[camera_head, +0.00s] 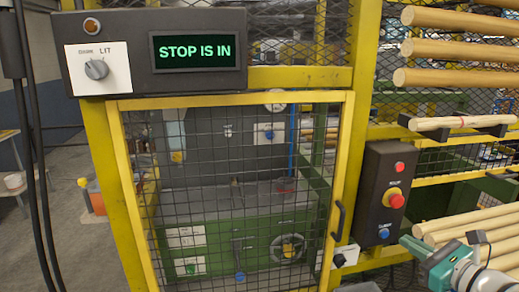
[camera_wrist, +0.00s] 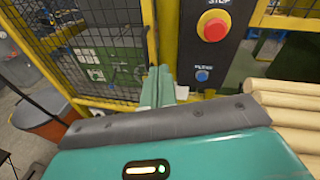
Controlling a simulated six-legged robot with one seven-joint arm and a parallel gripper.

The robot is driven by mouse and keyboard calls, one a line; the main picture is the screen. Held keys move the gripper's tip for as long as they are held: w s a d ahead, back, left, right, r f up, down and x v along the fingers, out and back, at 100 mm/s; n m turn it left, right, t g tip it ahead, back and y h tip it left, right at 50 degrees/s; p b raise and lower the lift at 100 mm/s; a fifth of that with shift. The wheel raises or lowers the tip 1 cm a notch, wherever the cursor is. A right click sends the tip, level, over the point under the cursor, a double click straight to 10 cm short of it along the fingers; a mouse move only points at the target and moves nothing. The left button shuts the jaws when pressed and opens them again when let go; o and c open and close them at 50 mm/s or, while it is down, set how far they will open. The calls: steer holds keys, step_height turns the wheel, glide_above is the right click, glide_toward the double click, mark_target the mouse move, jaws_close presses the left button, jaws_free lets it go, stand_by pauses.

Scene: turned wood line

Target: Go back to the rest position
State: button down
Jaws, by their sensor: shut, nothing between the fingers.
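My gripper (camera_wrist: 163,84) shows in the wrist view as two green fingers side by side, shut with nothing between them. They point toward the yellow frame, below and left of the black button box (camera_wrist: 205,45). The box carries a red stop button (camera_head: 396,200) and a blue button (camera_head: 384,233). No fingertip visibly touches either button.
A yellow-framed mesh door (camera_head: 350,150) with a dark handle (camera_head: 338,222) stands shut before a green machine (camera_head: 260,245). A display (camera_head: 198,51) reads "STOP IS IN", beside a knob (camera_head: 96,69). Wooden rods (camera_head: 460,78) sit in racks at right; more rods (camera_wrist: 285,100) lie close to my gripper.

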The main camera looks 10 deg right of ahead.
steer(key=a+f+n+g+y, duration=0.25)
steer(key=a+n+g, duration=0.25)
steer(key=a+n, duration=0.5)
steer(key=s+a+f+n+g+h, duration=0.1)
steer(key=s+a+n, duration=0.4)
steer(key=n, duration=0.5)
steer(key=s+a+f+n+g+h, duration=0.1)
steer(key=s+a+n+g+h, duration=0.3)
steer(key=a+n, duration=0.6)
steer(key=shift+s+n+g+h, duration=0.3)
steer(key=shift+s+n+h, duration=0.1)
steer(key=shift+n+h, duration=0.3)
